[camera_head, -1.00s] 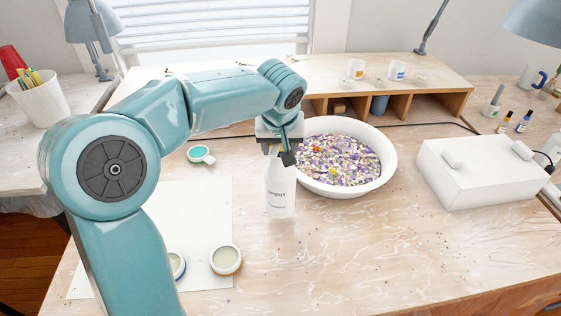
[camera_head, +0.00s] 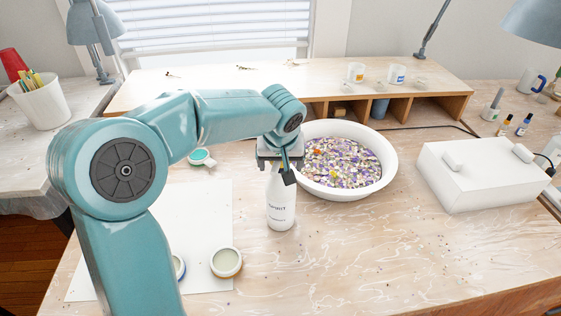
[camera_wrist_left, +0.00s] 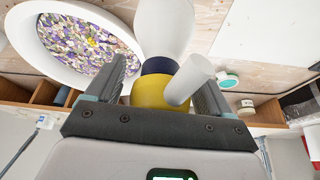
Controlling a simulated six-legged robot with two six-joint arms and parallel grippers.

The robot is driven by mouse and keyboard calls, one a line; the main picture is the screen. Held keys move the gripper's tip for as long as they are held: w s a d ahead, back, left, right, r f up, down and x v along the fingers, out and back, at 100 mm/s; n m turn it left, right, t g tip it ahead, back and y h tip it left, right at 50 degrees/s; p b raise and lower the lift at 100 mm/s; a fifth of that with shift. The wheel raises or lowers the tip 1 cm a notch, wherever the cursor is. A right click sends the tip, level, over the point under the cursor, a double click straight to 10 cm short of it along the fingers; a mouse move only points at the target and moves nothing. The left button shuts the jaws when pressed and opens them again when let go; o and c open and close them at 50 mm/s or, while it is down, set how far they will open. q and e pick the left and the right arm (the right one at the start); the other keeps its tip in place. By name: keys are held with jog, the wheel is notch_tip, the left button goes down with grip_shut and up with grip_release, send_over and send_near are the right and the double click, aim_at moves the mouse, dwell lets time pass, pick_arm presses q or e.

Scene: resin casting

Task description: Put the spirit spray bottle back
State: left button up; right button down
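The spirit spray bottle (camera_head: 281,207) is white, with dark lettering, and upright in front of the bowl. I cannot tell whether its base touches the table. My left gripper (camera_head: 277,166) is at its top and covers the spray head in the head view. In the left wrist view, the fingers (camera_wrist_left: 158,95) stand on both sides of the bottle's yellow collar (camera_wrist_left: 150,92), shut on it. The navy band, white nozzle and white body (camera_wrist_left: 164,25) show there too. My right gripper is not in view.
A white bowl of coloured chips (camera_head: 390,160) stands close behind and right of the bottle. A white box (camera_head: 480,180) is at the right. A round open jar (camera_head: 226,262) and white sheet (camera_head: 207,215) lie left. A shelf (camera_head: 440,82) spans the back. The front right table is clear.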

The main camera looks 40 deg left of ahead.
pick_arm(q)
jog(key=shift+r, duration=0.1)
jog(key=shift+r+p, duration=0.25)
jog(key=shift+p, duration=0.1)
jog(key=v, duration=1.1)
jog(key=shift+r+p, duration=0.3)
jog(key=shift+p, duration=0.1)
